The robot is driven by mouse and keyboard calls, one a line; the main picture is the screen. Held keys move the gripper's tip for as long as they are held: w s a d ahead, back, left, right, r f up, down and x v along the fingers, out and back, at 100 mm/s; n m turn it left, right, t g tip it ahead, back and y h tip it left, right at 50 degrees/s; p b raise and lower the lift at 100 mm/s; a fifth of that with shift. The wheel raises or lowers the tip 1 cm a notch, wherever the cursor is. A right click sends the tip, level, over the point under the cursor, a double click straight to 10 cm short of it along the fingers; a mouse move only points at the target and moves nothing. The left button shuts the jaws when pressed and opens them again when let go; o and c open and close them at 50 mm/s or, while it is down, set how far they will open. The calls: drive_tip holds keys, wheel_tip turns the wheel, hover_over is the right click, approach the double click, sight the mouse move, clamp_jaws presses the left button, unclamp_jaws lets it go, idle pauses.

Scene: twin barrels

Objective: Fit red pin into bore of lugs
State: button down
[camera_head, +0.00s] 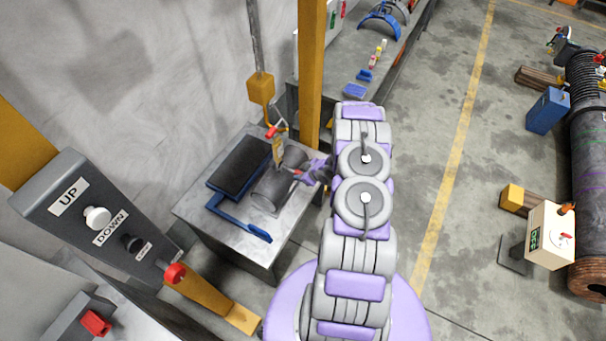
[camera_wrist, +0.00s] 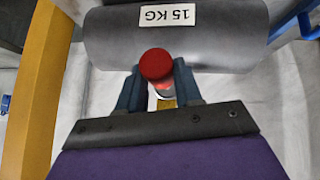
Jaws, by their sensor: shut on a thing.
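My gripper (camera_wrist: 157,78) is shut on the red pin, with one dark finger on each side of it. The pin's round red head (camera_wrist: 157,62) faces the wrist camera, and a short pale shank shows below it. In the head view, my gripper (camera_head: 308,174) is at the right side of a grey cylinder (camera_head: 272,190) on the bench, with a small red spot at its tip. The cylinder carries a "15 KG" label (camera_wrist: 170,15) in the wrist view. A small yellow piece (camera_wrist: 166,103) shows behind the pin between the fingers. I cannot make out the lugs or their bore.
A yellow hoist block (camera_head: 260,87) hangs above the metal bench (camera_head: 195,207). A yellow post (camera_head: 311,75) stands behind. A control box (camera_head: 90,215) is at left.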

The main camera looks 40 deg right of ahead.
sight(288, 169)
drive_tip(key=shift+w+a, duration=0.35)
drive_tip(key=shift+w, duration=0.45)
drive_tip(key=shift+w+a, duration=0.3)
drive_tip(key=shift+w, duration=0.5)
drive_tip(key=shift+w+a, duration=0.35)
drive_tip(key=shift+w, duration=0.45)
drive_tip(key=c, duration=0.7)
unclamp_jaws()
drive_tip(key=shift+a, duration=0.1)
drive_tip(key=shift+p, duration=0.3)
drive_tip(key=p+v, duration=0.2)
drive_tip(key=v, duration=1.5)
drive_tip(key=shift+s, duration=0.2)
